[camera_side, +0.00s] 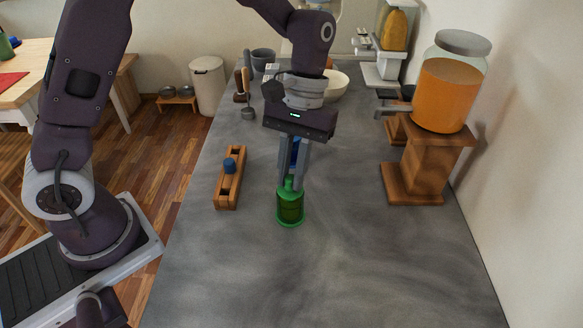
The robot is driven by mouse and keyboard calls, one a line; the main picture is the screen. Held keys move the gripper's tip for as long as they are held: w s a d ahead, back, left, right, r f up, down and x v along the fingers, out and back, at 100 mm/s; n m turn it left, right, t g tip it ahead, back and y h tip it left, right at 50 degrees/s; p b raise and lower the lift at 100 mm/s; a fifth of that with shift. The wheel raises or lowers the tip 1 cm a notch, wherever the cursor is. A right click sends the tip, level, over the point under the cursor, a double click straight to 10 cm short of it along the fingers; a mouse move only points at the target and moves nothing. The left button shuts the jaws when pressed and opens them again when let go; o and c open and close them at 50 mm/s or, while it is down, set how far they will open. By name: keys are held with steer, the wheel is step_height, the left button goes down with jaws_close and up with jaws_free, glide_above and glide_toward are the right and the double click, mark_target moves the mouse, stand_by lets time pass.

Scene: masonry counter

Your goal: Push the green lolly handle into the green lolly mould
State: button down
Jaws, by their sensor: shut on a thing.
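The green lolly mould (290,210) stands upright on the grey counter, near the middle of the side view. The green lolly handle (289,184) is at the top of the mould, between my fingertips. My gripper (291,184) points down over the mould and is shut on the handle. The handle's lower end meets the mould's top; how deep it sits inside cannot be told. Something blue (295,152) shows between my fingers higher up, partly hidden by them.
A wooden holder (231,190) with a blue piece (229,165) stands left of the mould. A juice dispenser (446,90) on a wooden stand (428,165) is at the right. A white bowl (337,84) and utensils (247,100) stand at the back. The front counter is clear.

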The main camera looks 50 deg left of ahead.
steer(key=shift+f, duration=0.2)
steer(key=c, duration=1.3)
jaws_free()
steer(key=v, duration=0.7)
steer(key=shift+r, duration=0.1)
